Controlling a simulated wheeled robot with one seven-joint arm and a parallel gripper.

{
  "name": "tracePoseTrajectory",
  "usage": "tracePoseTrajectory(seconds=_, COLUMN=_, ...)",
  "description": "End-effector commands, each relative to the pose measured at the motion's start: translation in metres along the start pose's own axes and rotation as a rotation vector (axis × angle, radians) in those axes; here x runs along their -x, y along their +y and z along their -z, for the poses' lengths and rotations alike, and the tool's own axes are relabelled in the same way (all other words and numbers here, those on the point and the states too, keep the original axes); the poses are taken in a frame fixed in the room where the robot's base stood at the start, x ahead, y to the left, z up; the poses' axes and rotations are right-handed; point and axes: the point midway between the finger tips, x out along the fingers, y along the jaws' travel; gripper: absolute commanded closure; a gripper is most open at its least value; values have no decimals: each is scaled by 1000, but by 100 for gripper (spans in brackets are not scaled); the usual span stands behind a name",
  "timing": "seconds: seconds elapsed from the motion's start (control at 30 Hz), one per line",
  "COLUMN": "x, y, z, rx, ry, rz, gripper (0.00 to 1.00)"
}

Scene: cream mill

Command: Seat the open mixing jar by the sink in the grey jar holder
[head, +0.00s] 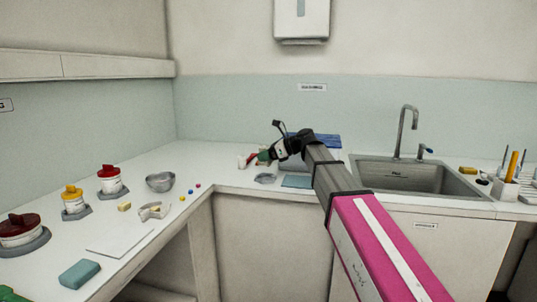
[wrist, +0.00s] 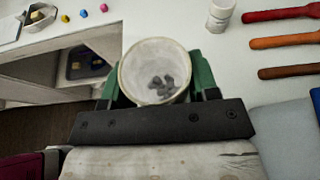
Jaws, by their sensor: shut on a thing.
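My gripper (head: 262,156) is over the back counter, left of the sink. In the wrist view its green fingers (wrist: 155,80) are shut on the sides of an open white jar (wrist: 155,51). The jar has no lid, and several dark grey pieces lie at its bottom.
The sink (head: 418,178) and tap (head: 403,130) are to the right. Lidded jars stand in grey bases on the left counter, near a metal bowl (head: 160,182). Red (wrist: 278,15), orange and brown utensils lie beside a small white container (wrist: 222,12).

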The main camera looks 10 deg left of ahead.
Motion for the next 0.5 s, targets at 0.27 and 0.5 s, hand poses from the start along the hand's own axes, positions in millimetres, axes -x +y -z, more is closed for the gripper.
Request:
tracePoseTrajectory(seconds=0.27, x=-6, y=0, z=15, rx=-2, ry=0, rz=0, gripper=68)
tracePoseTrajectory(seconds=0.5, x=-12, y=0, z=30, rx=-1, ry=-1, rz=0, gripper=68)
